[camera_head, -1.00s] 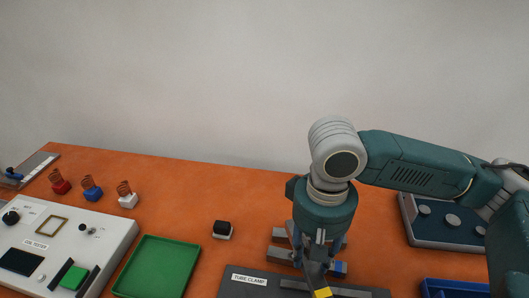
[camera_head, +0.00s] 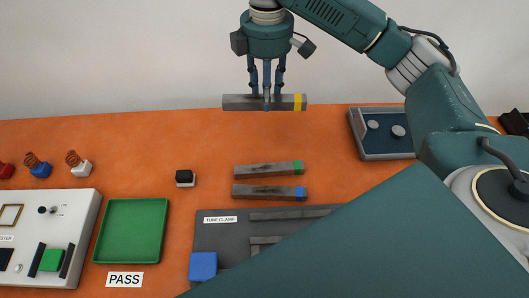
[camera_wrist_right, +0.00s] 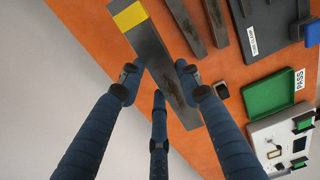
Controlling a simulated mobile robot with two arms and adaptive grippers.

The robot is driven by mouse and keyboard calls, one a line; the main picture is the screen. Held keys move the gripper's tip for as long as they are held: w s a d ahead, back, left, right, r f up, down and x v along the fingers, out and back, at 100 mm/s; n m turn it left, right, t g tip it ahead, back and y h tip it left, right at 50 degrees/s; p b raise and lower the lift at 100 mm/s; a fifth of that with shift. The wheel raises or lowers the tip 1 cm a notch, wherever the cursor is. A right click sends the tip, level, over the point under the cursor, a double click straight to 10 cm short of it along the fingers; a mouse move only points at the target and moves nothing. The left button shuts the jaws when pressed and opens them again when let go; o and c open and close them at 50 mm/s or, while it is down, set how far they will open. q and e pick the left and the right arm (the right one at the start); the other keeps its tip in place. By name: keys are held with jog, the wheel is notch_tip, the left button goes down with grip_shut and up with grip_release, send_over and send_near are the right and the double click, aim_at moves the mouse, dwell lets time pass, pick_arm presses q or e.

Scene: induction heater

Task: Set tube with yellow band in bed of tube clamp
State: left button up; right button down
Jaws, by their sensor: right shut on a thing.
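The tube with the yellow band (camera_head: 240,103) is held level, high above the back of the table in the head view, its yellow end at the right. My right gripper (camera_head: 267,101) is shut on it near its middle, fingers pointing down. The tube also shows between the fingers in the right wrist view (camera_wrist_right: 153,55). The tube clamp (camera_head: 228,235) is a dark plate with a label and raised grey bars at the front of the table. My own arm hides its right part. My left gripper is not in view.
A green-banded tube (camera_head: 262,170) and a blue-banded tube (camera_head: 262,192) lie behind the clamp. A black-and-white block (camera_head: 185,178), green tray (camera_head: 131,232) and white tester (camera_head: 80,215) are to the left. A dark tray with round knobs (camera_head: 364,149) is back right.

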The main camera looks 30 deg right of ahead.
jog(key=shift+w+d, duration=0.15)
jog(key=shift+w, duration=0.05)
notch_tip(320, 180, down, 20)
jog(key=shift+r+p, duration=0.15)
jog(key=shift+p, duration=0.8)
jog(key=c, duration=1.2)
grip_release()
